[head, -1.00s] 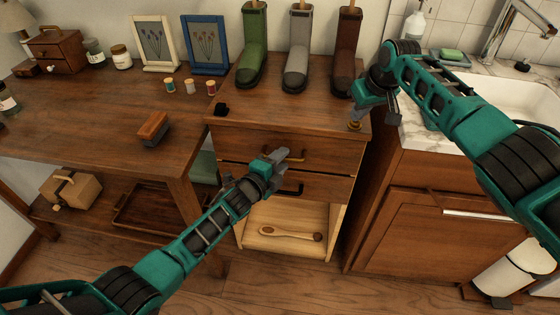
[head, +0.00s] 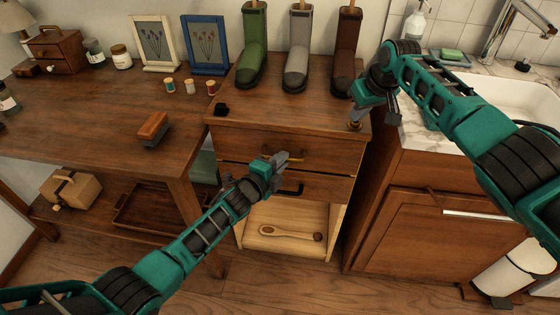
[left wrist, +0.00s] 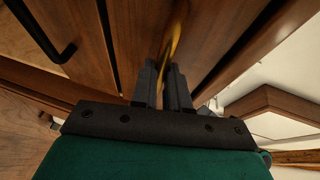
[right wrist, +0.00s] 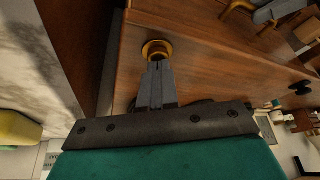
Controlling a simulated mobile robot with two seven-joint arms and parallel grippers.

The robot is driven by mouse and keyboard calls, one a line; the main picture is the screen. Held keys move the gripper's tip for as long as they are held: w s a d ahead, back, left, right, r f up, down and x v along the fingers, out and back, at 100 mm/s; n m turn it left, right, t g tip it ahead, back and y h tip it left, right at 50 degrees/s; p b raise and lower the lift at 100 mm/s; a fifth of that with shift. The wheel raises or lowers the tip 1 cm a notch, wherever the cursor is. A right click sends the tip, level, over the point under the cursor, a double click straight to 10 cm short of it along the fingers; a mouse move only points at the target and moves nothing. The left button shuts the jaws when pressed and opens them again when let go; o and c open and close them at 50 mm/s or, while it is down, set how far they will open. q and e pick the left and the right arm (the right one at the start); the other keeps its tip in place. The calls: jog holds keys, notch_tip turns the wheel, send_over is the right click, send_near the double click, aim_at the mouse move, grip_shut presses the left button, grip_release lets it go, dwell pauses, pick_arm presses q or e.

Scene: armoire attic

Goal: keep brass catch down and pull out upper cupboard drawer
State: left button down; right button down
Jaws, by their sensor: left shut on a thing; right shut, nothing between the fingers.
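The cupboard's upper drawer (head: 240,147) has a brass handle (head: 309,158) and looks closed. My left gripper (head: 283,158) is at this handle. In the left wrist view its fingers (left wrist: 165,75) are shut on the brass handle (left wrist: 177,30). The brass catch (head: 354,126) is at the right front corner of the cupboard top. My right gripper (head: 358,116) points down at it. In the right wrist view its shut, empty fingertips (right wrist: 158,65) meet the near side of the round catch (right wrist: 155,47). Whether the catch is pressed down I cannot tell.
A lower drawer (head: 330,187) with a black handle (head: 293,190) sits below. Under it an open shelf holds a wooden spoon (head: 290,233). Boots (head: 297,55) stand on the cupboard top with a small black object (head: 221,109). A sink cabinet (head: 430,235) stands right.

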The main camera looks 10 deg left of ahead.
pick_arm(q)
jog(key=s, duration=0.5)
jog(key=c, duration=1.1)
grip_release()
jog(key=v, duration=1.2)
jog(key=shift+r, duration=0.1)
notch_tip(320, 180, up, 7)
jog(key=p, duration=0.7)
pick_arm(e)
notch_tip(320, 180, up, 7)
